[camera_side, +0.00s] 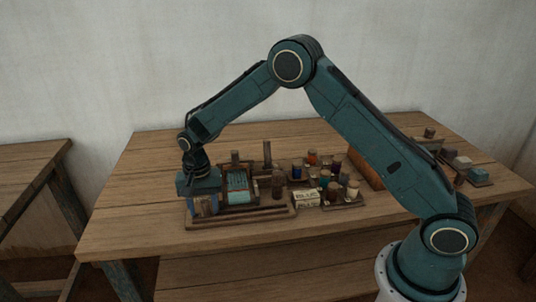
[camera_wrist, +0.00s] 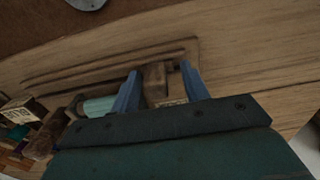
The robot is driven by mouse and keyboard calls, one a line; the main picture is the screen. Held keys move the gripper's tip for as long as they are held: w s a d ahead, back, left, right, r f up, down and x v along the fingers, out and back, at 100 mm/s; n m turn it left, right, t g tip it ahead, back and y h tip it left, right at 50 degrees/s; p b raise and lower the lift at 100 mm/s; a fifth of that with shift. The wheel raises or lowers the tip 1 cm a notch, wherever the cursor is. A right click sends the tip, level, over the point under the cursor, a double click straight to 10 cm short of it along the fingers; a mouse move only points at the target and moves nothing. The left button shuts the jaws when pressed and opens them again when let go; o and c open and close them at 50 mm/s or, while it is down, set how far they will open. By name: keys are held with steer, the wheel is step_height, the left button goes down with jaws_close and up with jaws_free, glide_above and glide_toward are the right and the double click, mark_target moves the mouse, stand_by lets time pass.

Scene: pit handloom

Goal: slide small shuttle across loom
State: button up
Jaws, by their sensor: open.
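The small wooden loom (camera_side: 262,214) stands on the table's left part, with teal cloth (camera_side: 238,187) on it. The cloth also shows as a pale teal roll in the wrist view (camera_wrist: 98,106). My gripper (camera_side: 204,208) points down at the loom's left end. In the wrist view my gripper (camera_wrist: 159,70) is open, its two blue fingers on either side of a brown wooden block (camera_wrist: 154,78). I cannot tell whether this block is the shuttle or a loom part, or whether the fingers touch it. No other shuttle can be made out.
Several coloured thread spools (camera_side: 312,158) and a lettered box (camera_side: 307,198) stand right of the loom. A small tray of blocks (camera_side: 480,176) lies at the far right. The table (camera_side: 150,185) is clear to the loom's left.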

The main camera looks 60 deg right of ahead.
steer(key=shift+r, duration=3.25)
steer(key=shift+s+d+r, duration=0.15)
steer(key=shift+r, duration=0.35)
steer(key=s+d+r+n+t, duration=0.1)
steer(key=s+d+r+n, duration=0.1)
steer(key=s+r, duration=0.6)
steer(key=s+d+r+n+t, duration=0.2)
steer(key=s+d+r, duration=0.1)
steer(key=s+r, duration=0.5)
steer(key=s+d+r+n+t, duration=0.1)
steer(key=s+n, duration=0.1)
steer(key=s, duration=0.7)
steer(key=s+d+r+n+t, duration=0.1)
steer(key=s+n, duration=0.2)
steer(key=s, duration=0.6)
steer(key=shift+s+d+t, duration=0.25)
steer(key=shift+d+t, duration=0.05)
steer(key=shift+d, duration=0.1)
